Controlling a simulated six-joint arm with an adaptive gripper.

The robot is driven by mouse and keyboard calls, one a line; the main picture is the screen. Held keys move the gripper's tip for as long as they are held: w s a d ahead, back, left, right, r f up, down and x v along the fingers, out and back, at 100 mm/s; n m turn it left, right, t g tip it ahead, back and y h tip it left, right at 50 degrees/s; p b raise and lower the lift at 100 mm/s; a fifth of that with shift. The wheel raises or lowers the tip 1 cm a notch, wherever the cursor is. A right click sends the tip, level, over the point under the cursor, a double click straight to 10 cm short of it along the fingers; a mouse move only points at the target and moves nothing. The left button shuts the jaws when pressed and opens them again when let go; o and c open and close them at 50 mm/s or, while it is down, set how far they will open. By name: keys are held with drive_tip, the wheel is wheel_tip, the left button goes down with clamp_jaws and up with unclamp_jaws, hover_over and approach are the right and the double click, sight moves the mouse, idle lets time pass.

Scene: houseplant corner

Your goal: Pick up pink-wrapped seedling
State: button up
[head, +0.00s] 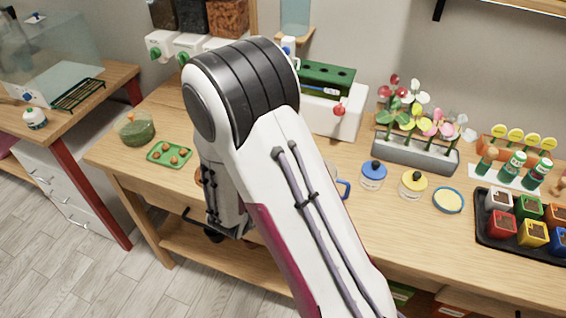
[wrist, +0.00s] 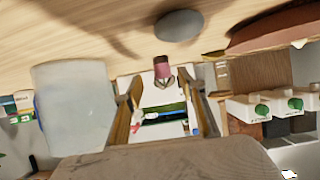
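In the wrist view, a small pink-wrapped thing (wrist: 162,68), which looks like the seedling, is near the fingertip ends. It seems to stand between the fingertips or just beyond them, and I cannot tell the exact depth. My gripper (wrist: 162,88) has its two fingers spread wide, with clear space on both sides of the pink wrap. No contact shows. In the head view my own arm covers the gripper and this spot on the bench, so the seedling does not show there.
The wooden bench (head: 295,225) bears a green tray (head: 157,153), a white box with a green rack (head: 325,78), a grey flower planter (head: 415,156) and a black pot tray (head: 485,240). In the wrist view, a pale vessel (wrist: 75,105) is left and dispensers (wrist: 250,106) are right.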

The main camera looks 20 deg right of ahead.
drive_tip(key=shift+w+d+f, duration=0.2)
drive_tip(key=shift+w+d, duration=0.05)
drive_tip(key=shift+w, duration=0.05)
drive_tip(key=shift+w+r+x, duration=0.1)
drive_tip(key=shift+r+x, duration=0.05)
drive_tip(key=shift+x, duration=1.15)
drive_tip(key=shift+w+r+x, duration=0.15)
drive_tip(key=shift+x, duration=1.2)
drive_tip(key=shift+a, duration=0.1)
drive_tip(key=c, duration=1)
